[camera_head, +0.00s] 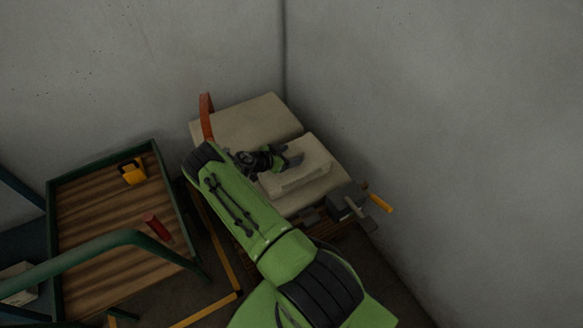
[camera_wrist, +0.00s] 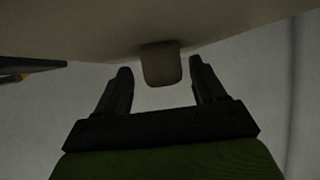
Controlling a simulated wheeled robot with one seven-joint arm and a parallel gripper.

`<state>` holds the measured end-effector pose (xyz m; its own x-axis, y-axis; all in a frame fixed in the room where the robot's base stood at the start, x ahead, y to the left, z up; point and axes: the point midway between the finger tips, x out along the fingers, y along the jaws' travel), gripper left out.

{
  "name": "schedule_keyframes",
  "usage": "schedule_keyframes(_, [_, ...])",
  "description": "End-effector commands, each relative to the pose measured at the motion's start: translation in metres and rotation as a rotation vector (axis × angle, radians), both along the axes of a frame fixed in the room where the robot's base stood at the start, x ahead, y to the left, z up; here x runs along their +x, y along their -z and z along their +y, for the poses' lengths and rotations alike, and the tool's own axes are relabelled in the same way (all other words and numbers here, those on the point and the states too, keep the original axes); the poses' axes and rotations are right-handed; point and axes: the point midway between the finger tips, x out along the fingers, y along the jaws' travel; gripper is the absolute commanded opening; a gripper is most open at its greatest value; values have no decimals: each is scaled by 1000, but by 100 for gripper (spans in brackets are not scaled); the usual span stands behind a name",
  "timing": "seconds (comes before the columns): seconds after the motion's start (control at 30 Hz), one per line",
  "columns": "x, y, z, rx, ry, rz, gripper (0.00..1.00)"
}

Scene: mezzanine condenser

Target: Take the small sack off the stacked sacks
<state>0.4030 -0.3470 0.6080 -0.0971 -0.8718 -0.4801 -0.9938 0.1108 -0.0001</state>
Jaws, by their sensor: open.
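The small sack (camera_head: 315,158) is a pale beige block lying on top of the stacked sacks (camera_head: 248,121) in the corner. My gripper (camera_head: 292,157) is at the left side of the small sack, its fingers pointing towards it. In the wrist view, a beige surface fills the top, and a short beige tab (camera_wrist: 162,68) sticks out from it. My open gripper fingers (camera_wrist: 160,80) stand on either side of this tab, with visible gaps. My arm hides part of the stack's left and front side.
A green-framed cart with a wooden deck (camera_head: 100,235) stands left, carrying a yellow padlock-shaped object (camera_head: 132,172) and a red object (camera_head: 157,228). A grey tool with an orange handle (camera_head: 380,203) is right of the stack. An orange-red upright piece (camera_head: 206,117) stands at the stack's left. Walls close in behind and right.

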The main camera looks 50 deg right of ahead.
Motion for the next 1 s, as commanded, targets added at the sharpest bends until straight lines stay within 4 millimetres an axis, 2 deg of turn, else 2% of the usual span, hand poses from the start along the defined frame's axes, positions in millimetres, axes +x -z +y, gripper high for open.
schedule_keyframes(0.1, [0,-1,1,0,-1,0,70])
schedule_keyframes(0.57, [0,-1,1,0,0,2,0])
schedule_keyframes(1.0, [1,-1,2,2,-3,1,0])
